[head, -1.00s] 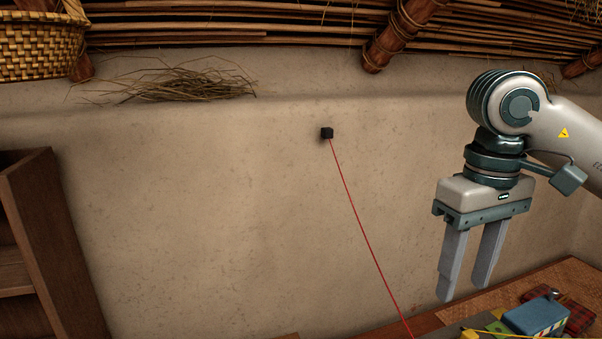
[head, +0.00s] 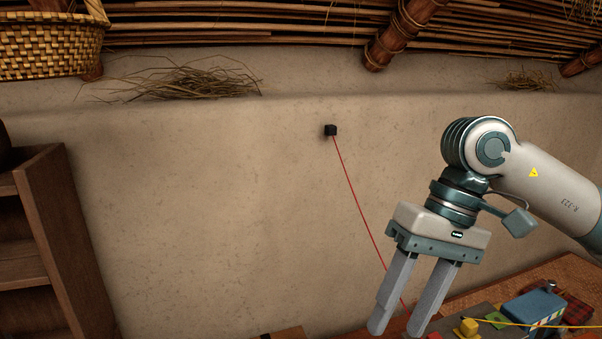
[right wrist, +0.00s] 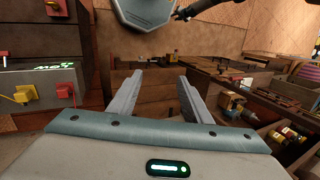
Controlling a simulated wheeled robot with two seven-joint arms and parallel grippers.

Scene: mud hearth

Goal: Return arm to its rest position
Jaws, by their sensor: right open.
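My right gripper (head: 398,332) hangs with its fingers pointing down, in front of the mud wall at the right of the head view. Its two fingers are apart with nothing between them. The right wrist view also shows the open fingers of this gripper (right wrist: 158,85), empty, with wooden furniture beyond. My right arm comes in from the right edge of the head view. My left gripper is not in the head view.
A blue box (head: 533,307) and a yellow block (head: 468,327) are at lower right. Wooden shelves (head: 62,240) stand left; a woven basket (head: 50,45) hangs above.

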